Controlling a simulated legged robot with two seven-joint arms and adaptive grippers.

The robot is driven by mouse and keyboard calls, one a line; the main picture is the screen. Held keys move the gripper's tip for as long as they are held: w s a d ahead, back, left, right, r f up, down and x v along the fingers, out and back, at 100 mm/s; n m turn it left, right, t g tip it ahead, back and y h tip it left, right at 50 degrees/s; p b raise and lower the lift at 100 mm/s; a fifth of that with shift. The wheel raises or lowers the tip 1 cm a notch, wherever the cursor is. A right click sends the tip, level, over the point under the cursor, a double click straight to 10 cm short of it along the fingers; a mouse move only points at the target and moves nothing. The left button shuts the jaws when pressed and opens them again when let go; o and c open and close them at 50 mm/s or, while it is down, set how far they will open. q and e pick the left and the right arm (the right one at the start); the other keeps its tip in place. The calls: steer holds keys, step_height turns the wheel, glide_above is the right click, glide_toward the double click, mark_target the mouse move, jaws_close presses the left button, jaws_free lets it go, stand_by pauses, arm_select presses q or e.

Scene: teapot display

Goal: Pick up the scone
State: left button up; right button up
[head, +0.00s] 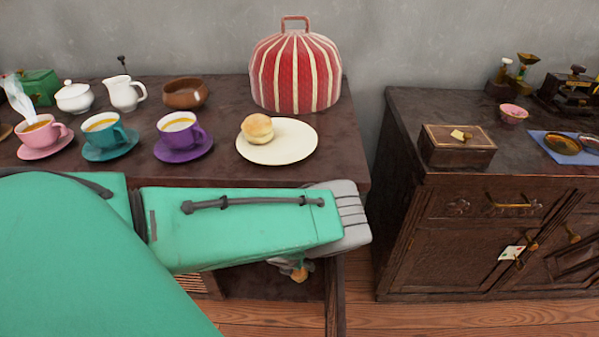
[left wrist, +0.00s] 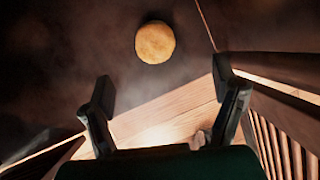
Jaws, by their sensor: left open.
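A round golden scone (head: 258,128) sits on a cream plate (head: 290,148) on the dark table in the head view. In the left wrist view a round golden scone-like thing (left wrist: 155,42) lies on a dark surface, just beyond the fingertips. I cannot tell whether it is the same one. My left gripper (left wrist: 163,75) is open with nothing between its fingers. In the head view my left arm crosses in front of the table edge and mostly hides the gripper. A small brownish thing (head: 299,274) shows below the arm, partly hidden. My right gripper is not in view.
Purple (head: 180,125), teal (head: 105,127) and pink cups stand on saucers left of the plate. A red striped cosy (head: 295,72) stands behind it. A dark cabinet (head: 460,230) stands at right beyond a gap. Wooden slats (left wrist: 280,135) lie right of the gripper.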

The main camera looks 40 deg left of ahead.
mark_target(297, 272)
arm_select(q)
steer(key=b+x, duration=0.1)
steer(key=x, duration=0.1)
steer(key=b+x, duration=0.1)
steer(key=x, duration=0.1)
steer(key=b+x, duration=0.1)
steer(key=x, duration=0.2)
steer(key=shift+s+a+f, duration=0.1)
steer(key=shift+s+a, duration=0.05)
steer(key=shift+a, duration=0.2)
steer(key=f+b, duration=0.3)
steer(key=f, duration=0.1)
steer(key=shift+w+a, duration=0.15)
steer(key=shift+w, duration=0.15)
steer(key=shift+w+a+f, duration=0.1)
steer(key=shift+w+f, duration=0.15)
steer(key=shift+f, duration=0.15)
steer(key=shift+c, duration=1.3)
steer(key=c, duration=1)
